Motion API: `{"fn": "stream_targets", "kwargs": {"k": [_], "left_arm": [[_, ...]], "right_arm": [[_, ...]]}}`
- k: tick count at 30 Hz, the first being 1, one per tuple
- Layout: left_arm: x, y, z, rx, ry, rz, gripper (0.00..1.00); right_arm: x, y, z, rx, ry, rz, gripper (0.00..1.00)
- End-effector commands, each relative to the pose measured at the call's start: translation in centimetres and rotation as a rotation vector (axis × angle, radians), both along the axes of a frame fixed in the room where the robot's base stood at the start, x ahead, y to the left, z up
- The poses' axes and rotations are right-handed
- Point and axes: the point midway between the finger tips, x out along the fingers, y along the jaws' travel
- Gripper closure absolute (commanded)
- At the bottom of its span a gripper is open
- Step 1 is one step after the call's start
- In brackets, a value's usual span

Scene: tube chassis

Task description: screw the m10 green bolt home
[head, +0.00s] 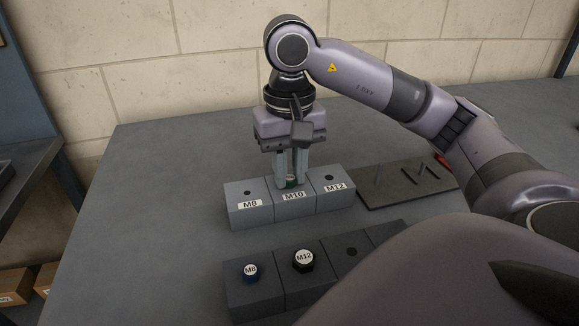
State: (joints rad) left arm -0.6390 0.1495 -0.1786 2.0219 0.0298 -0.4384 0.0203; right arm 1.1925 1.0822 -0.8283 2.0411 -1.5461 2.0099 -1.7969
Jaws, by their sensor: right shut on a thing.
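The green M10 bolt (291,181) stands upright at the top of the block labelled M10 (294,205). My right gripper (291,179) points straight down over that block and is shut on the green bolt's head. The M10 block stands between the M8 block (247,213) and the M12 block (334,199), each with a dark hole on top. My left gripper is not in view.
The table (150,215) is clear on the left. My own arm covers the lower right.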

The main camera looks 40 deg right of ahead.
Motion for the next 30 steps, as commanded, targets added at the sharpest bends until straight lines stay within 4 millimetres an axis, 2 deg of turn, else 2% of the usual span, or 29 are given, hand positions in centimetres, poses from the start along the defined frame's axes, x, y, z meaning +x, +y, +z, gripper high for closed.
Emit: {"fn": "stream_targets", "kwargs": {"k": [8, 19, 30], "left_arm": [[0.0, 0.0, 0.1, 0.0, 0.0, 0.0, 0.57], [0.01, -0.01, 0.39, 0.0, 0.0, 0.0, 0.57], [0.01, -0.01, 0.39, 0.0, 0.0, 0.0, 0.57]], "right_arm": [[0.05, -0.03, 0.15, 0.0, -0.004, -0.052, 1.0], [0.06, -0.05, 0.14, 0.0, -0.005, -0.418, 1.0], [0.08, -0.06, 0.14, 0.001, -0.006, -0.454, 1.0]]}}
